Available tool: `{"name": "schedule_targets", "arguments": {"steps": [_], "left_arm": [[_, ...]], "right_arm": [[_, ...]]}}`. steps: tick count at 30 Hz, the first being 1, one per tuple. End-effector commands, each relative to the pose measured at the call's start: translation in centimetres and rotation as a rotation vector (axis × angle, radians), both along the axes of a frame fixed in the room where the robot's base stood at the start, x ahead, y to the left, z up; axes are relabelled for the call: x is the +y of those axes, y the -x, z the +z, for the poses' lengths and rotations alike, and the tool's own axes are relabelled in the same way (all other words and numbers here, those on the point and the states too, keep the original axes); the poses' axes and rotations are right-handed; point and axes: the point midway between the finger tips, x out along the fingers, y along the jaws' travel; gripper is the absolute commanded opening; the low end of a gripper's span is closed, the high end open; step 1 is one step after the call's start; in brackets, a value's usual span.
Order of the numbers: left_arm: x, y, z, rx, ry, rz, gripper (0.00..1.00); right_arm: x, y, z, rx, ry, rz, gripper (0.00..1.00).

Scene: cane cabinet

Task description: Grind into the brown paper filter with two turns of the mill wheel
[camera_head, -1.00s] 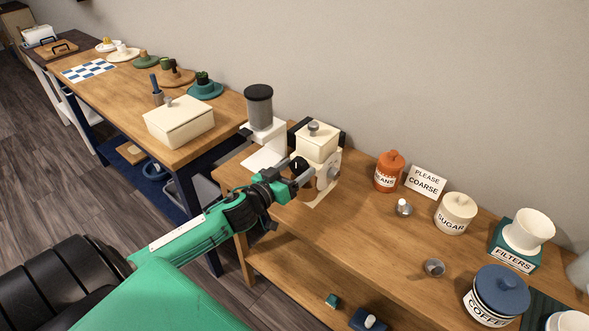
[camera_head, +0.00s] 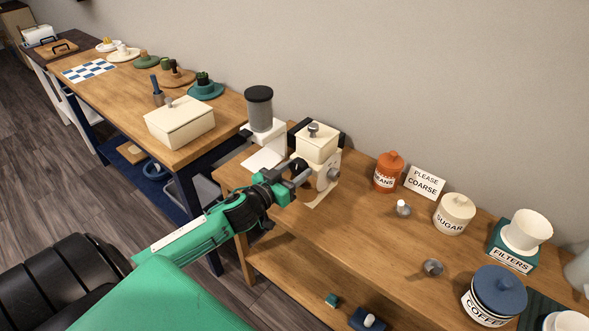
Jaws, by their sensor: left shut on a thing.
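The mill (camera_head: 317,145) is a cream box with a grey knob on top, standing at the left end of the counter. A round grey hub (camera_head: 333,174) shows on its side. My left gripper (camera_head: 300,178) is at the mill's lower left, beside a small dark part (camera_head: 298,165). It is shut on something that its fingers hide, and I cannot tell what. My right gripper is not in view.
A white machine with a dark-lidded grey hopper (camera_head: 260,108) stands behind and left of the mill. An orange jar (camera_head: 388,172), a card (camera_head: 425,182), a sugar jar (camera_head: 454,214) and a coffee jar (camera_head: 496,291) stand to the right. The counter's middle holds two small metal items.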

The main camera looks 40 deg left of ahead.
Motion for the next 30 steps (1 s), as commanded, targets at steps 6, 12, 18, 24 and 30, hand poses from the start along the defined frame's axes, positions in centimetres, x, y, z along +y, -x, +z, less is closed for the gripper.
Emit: {"name": "schedule_targets", "arguments": {"steps": [6,12,18,24,30], "left_arm": [[0.0,0.0,0.3,-0.013,-0.184,0.001,0.25],[0.0,0.0,0.3,-0.029,-0.376,0.000,0.25],[0.0,0.0,0.4,-0.044,-0.565,0.000,0.25],[0.0,0.0,0.3,-0.058,-0.755,0.000,0.25],[-0.1,0.0,0.3,-0.074,-0.945,0.000,0.25]], "right_arm": [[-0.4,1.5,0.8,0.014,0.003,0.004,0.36],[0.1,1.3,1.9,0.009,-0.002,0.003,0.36],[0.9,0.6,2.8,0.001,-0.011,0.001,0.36],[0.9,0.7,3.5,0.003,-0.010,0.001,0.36],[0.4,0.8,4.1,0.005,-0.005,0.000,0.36]]}}
